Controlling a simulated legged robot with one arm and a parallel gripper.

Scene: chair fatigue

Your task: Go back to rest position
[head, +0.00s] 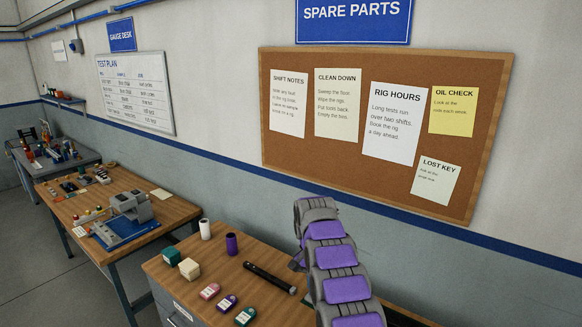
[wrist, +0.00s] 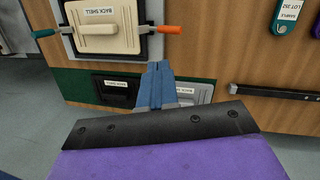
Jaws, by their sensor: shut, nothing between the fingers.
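My gripper (wrist: 158,68) shows in the wrist view as two blue fingers held together, with nothing between them. It hangs over a wooden surface, in front of a cream panel (wrist: 108,36) labelled "BACK SHELL". In the head view my purple and grey arm rises at the lower centre, in front of the wall; the gripper's fingers cannot be made out there.
A fixture with orange (wrist: 168,29) and teal (wrist: 43,33) handles flanks the cream panel. A dark panel (wrist: 115,89) lies nearby. The near bench holds a black bar (head: 269,277), a purple cylinder (head: 232,244) and coloured tags. A corkboard (head: 350,170) hangs behind.

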